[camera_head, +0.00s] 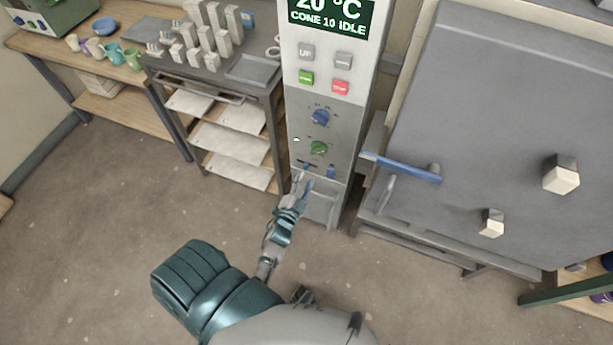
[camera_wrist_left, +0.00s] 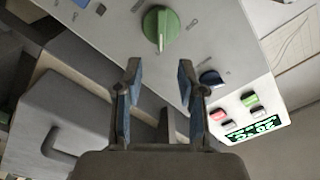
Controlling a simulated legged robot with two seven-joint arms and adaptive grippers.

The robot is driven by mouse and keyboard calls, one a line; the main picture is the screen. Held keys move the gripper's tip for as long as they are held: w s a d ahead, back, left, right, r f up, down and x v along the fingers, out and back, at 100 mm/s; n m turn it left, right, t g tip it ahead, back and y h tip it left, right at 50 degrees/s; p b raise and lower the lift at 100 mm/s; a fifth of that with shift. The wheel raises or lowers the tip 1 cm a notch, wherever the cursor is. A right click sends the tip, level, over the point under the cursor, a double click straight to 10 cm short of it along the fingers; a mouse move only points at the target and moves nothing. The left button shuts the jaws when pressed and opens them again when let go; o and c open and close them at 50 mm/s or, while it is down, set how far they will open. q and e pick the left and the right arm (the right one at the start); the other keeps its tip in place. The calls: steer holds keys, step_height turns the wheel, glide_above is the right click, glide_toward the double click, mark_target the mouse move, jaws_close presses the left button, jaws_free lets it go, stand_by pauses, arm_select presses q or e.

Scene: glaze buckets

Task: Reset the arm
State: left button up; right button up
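My left gripper (camera_head: 303,186) reaches up to the lower part of the grey control panel (camera_head: 308,112). In the left wrist view its two blue-padded fingers (camera_wrist_left: 159,70) are apart with nothing between them. The green knob (camera_head: 318,148) sits just above the gripper in the head view; in the left wrist view the green knob (camera_wrist_left: 160,28) lies beyond the fingertips, apart from them. The blue knob (camera_head: 320,117) is higher on the panel. Two small blue switches sit low on the panel, the right one (camera_head: 331,172) beside the gripper. My right gripper is not visible.
The kiln (camera_head: 500,130) with a blue handle (camera_head: 403,168) stands right of the panel. A metal cart (camera_head: 255,70) with grey blocks and shelves stands left. A wooden table (camera_head: 60,45) holds several cups. The floor (camera_head: 110,220) in front is clear.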

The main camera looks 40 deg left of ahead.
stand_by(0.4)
arm_select(q)
steer(key=s+d+f+n+g+h, duration=0.1)
steer(key=s+d+f+n+g, duration=0.2)
steer(key=f, duration=0.6)
steer(key=s+d+f+g+h, duration=0.1)
steer(key=s+d+f+g, duration=0.3)
steer(key=f, duration=0.6)
steer(key=s+d+f+g+h, duration=0.1)
steer(key=s+f+g, duration=0.3)
steer(key=s, duration=0.6)
steer(key=s+d+f+n+g+h, duration=0.1)
steer(key=s+d+f+g, duration=0.2)
steer(key=s+f+g, duration=0.2)
steer(key=s+f, duration=0.3)
steer(key=s, duration=0.3)
steer(key=shift+d+f+p, duration=0.15)
steer(key=shift+f+p, duration=0.15)
steer(key=shift+f, duration=0.1)
